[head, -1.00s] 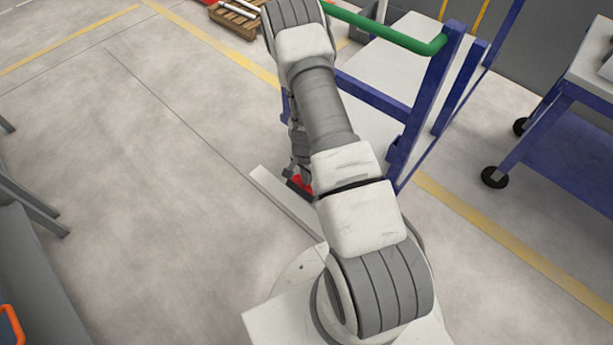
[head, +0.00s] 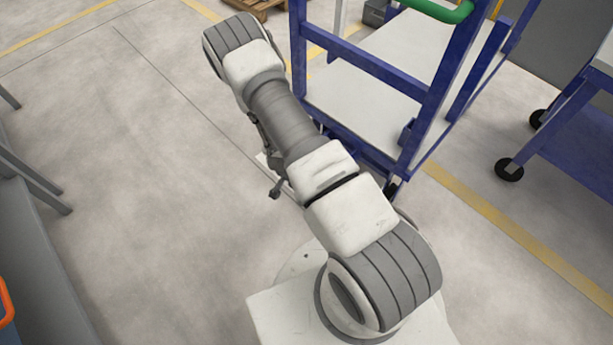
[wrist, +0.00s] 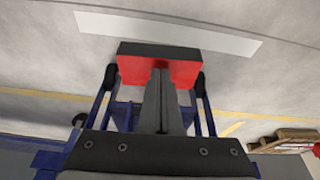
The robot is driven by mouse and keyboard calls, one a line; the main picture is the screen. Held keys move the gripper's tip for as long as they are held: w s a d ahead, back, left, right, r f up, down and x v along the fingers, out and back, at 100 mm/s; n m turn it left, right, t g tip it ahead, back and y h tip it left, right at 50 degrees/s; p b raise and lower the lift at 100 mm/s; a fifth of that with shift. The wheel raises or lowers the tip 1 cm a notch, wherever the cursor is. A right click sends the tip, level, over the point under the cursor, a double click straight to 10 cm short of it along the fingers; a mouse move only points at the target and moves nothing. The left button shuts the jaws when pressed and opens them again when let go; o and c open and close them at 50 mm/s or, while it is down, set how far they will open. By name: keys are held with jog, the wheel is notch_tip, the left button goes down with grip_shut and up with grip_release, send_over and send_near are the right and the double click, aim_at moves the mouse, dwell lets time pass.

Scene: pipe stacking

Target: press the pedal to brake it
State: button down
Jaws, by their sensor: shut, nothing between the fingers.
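The red pedal (wrist: 185,72) with a black edge shows in the wrist view, just ahead of my gripper (wrist: 161,72). It sits low at the end of a blue cart. My gripper's fingers are shut together and empty. Their tips overlap the middle of the pedal in the picture; I cannot tell whether they touch it. The pedal and the fingertips are hidden behind my arm there.
A white strip (wrist: 165,34) lies on the floor near the pedal. A second blue cart on black wheels (head: 570,140) stands at the right. Grey legs of a bench (head: 35,185) are at the left edge. The floor left of my arm is clear.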

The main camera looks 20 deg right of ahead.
jog(key=shift+s+a+f+b, duration=0.15)
jog(key=shift+f+b, duration=0.2)
jog(key=shift+f, duration=0.55)
jog(key=shift+a+f+b, duration=0.15)
jog(key=shift+f+b, duration=0.25)
jog(key=shift+f, duration=0.45)
jog(key=shift+s+a+f+b, duration=0.15)
jog(key=shift+f+b, duration=0.2)
jog(key=shift+f, duration=0.55)
jog(key=shift+w+a+f, duration=0.1)
jog(key=shift+w+f, duration=0.05)
jog(key=shift+f, duration=0.05)
jog(key=shift+r, duration=0.1)
